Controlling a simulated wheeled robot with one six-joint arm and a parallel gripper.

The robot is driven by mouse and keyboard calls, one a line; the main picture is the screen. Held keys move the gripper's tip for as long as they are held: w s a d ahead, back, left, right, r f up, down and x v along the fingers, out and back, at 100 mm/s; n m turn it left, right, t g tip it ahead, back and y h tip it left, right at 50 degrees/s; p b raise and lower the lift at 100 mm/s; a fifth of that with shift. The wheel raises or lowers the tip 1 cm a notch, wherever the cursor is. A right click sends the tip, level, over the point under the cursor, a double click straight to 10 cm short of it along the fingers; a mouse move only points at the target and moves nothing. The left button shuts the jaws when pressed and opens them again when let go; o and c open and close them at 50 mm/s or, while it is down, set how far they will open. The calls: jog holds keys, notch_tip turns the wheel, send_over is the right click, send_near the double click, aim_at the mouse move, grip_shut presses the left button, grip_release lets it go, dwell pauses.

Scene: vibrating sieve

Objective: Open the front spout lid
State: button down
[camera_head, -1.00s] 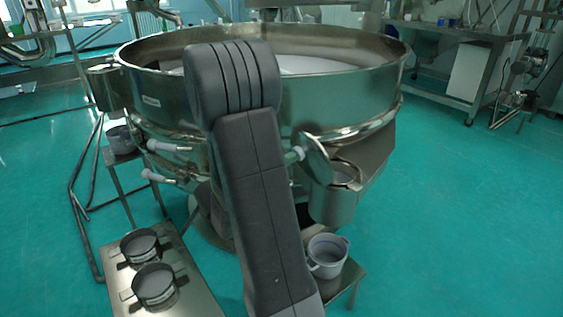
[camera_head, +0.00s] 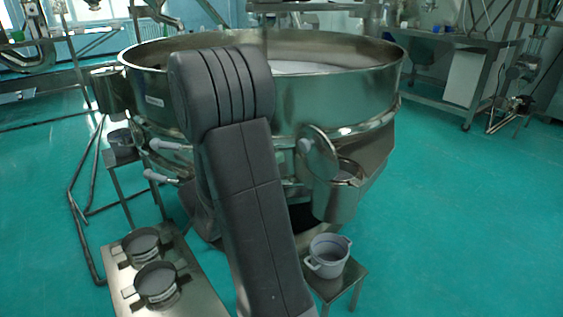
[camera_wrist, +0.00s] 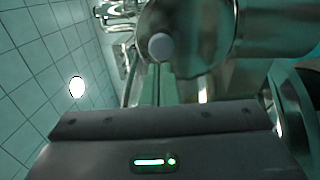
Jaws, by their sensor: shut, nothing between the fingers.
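The front spout lid (camera_head: 324,155) is a round metal disc with a pale round knob (camera_head: 305,146). It stands up at a tilt beside the open mouth of the front spout (camera_head: 335,200), on the near right of the sieve, and part of the spout opening shows. My gripper's dark body with a green light fills the bottom of that view. My gripper is shut and empty.
The large round sieve (camera_head: 340,95) fills the middle. A grey pot (camera_head: 328,256) stands on a small stand below the spout. Two dark round containers (camera_head: 156,284) sit on a metal platform at lower left. The green floor at right is clear.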

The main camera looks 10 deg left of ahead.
jog(key=v, duration=0.7)
jog(key=shift+s+a+f, duration=0.2)
jog(key=shift+a, duration=0.1)
jog(key=shift+w, duration=0.1)
